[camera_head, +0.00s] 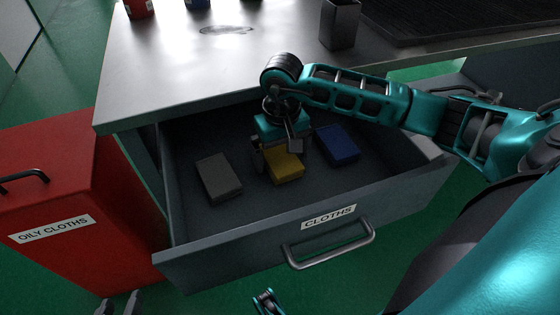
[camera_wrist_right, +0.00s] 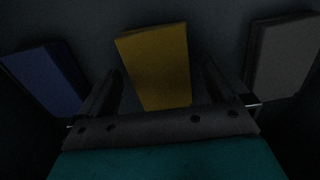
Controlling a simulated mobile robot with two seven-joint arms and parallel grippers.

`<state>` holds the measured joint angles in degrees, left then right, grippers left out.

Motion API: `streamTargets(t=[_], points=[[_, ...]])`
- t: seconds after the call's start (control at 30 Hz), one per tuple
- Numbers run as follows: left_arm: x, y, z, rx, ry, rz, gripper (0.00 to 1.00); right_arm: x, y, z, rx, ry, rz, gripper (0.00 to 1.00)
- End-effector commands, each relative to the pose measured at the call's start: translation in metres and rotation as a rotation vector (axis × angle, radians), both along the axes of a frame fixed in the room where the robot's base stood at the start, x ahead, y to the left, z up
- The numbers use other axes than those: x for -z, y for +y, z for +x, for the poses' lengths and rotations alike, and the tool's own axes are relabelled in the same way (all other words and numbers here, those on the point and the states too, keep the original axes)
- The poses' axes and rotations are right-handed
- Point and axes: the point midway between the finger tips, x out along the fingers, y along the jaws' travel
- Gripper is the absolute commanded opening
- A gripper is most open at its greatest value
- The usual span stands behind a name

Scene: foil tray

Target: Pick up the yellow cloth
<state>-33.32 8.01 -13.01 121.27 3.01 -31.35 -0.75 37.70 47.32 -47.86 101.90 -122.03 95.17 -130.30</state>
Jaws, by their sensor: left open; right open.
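The yellow cloth (camera_head: 287,171) is a folded block lying in the open drawer (camera_head: 205,258), between a grey cloth (camera_head: 218,178) and a blue cloth (camera_head: 338,144). My right gripper (camera_head: 281,156) is inside the drawer, over the yellow cloth, and hides its far part. In the right wrist view the yellow cloth (camera_wrist_right: 160,62) shows between the two open fingers, with a gap on each side. I cannot tell how far above it the fingertips are. My left gripper (camera_head: 119,304) shows only its fingertips at the bottom edge, apart and empty, away from the drawer.
The drawer front carries a CLOTHS label and a bar handle (camera_head: 332,252). A metal worktop (camera_head: 170,60) overhangs the drawer's back. A red OILY CLOTHS bin (camera_head: 60,165) stands at the left. A grey holder (camera_head: 340,25) stands on the worktop.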

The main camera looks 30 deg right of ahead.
Motion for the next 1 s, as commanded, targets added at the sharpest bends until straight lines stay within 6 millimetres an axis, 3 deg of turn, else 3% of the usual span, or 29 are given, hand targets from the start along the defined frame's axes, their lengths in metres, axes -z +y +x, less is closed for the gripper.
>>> streamTargets(t=[0.07, 0.3, 0.9, 1.0], points=[[-0.0006, -0.0019, 0.0013, 0.002, -0.006, -0.005, 0.47, 0.0099, -0.0004, -0.0002, 0.002, 0.001, 0.000, 1.00], [-0.0063, -0.0032, 0.0028, 0.004, -0.016, -0.008, 0.47, 0.0099, -0.0006, 0.0003, 0.002, -0.001, -0.001, 0.99], [-0.0029, -0.0004, 0.0026, 0.002, -0.010, -0.001, 0.47, 0.0096, -0.0006, 0.0002, 0.001, -0.001, -0.001, 0.42], [-0.0029, 0.0001, 0.0027, 0.001, -0.010, 0.000, 0.47, 0.0095, -0.0006, 0.0003, 0.001, -0.002, -0.001, 0.41]])
